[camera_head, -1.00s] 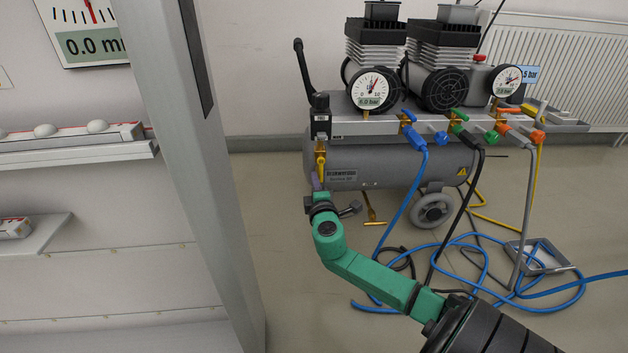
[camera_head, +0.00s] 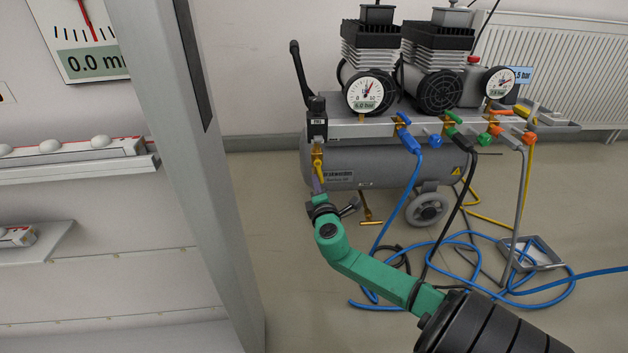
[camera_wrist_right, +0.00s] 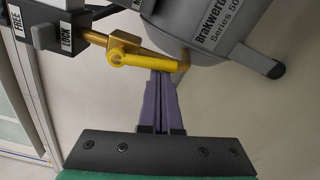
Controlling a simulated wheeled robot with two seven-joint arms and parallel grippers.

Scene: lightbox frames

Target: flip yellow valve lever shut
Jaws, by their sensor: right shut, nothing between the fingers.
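The yellow valve lever (camera_wrist_right: 146,60) shows close up in the right wrist view. It runs from a brass valve body (camera_wrist_right: 123,43) roughly along the brass pipe, towards the tank. In the head view the lever (camera_head: 318,169) is small, hanging below the black regulator at the left end of the compressor. My right gripper (camera_wrist_right: 161,75) is shut and empty, its purple fingers together. The fingertips are right at the lever's side, near its free end; I cannot tell whether they touch. In the head view the right gripper (camera_head: 318,178) is just below the lever. My left gripper is not in view.
The grey compressor tank (camera_head: 380,160) stands behind, with gauges, blue, green and orange taps. Hoses (camera_head: 470,270) and a small tray (camera_head: 535,252) lie on the floor at right. A grey post (camera_head: 180,150) stands at left. A brass fitting (camera_head: 369,212) hangs under the tank.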

